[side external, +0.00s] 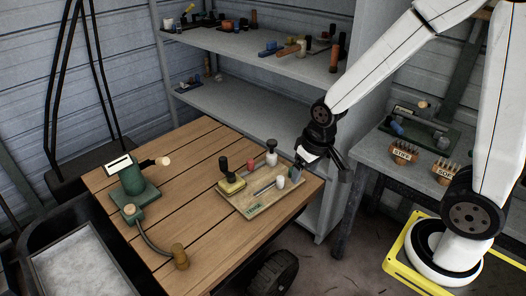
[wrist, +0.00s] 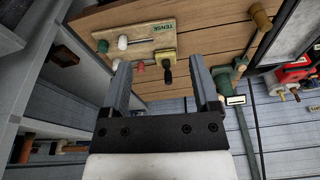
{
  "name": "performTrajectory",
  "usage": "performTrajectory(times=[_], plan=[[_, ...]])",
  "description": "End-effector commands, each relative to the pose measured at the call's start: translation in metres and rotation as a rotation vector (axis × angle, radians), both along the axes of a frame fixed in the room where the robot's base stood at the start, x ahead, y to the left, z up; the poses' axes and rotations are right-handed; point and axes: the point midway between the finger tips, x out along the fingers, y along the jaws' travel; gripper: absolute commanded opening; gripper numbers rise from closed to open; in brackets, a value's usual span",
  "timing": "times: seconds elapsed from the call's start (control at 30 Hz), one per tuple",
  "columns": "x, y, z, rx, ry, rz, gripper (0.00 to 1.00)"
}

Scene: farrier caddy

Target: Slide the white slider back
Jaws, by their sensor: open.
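The white slider (side external: 281,182) is a small rounded white knob on a wooden board (side external: 247,207) marked TENSE. It sits at the right end of a pale straight track on the board. In the wrist view, the white slider (wrist: 122,43) shows beyond the left finger, with the track running right from it. My gripper (side external: 302,162) is at the board's right end, close to the slider in the picture. The wrist view shows my gripper (wrist: 162,75) with its fingers wide apart and nothing between them. Its exact height above the board cannot be told.
The board also carries a red knob (side external: 251,165), a yellow block (side external: 231,185) with a black handle, and a black-topped plunger (side external: 271,158). A green device (side external: 133,188) with a hose stands left on the wooden table (side external: 185,150). Grey shelves (side external: 235,105) stand behind.

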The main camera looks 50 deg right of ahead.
Motion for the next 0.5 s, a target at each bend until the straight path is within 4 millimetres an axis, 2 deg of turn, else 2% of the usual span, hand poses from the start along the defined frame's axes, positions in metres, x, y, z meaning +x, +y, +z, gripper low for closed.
performTrajectory(times=[0.2,0.5], plan=[[0.05,-0.019,-0.014,0.021,0.033,-0.147,0.79],[0.111,-0.053,-0.045,0.048,0.077,-0.358,0.79]])
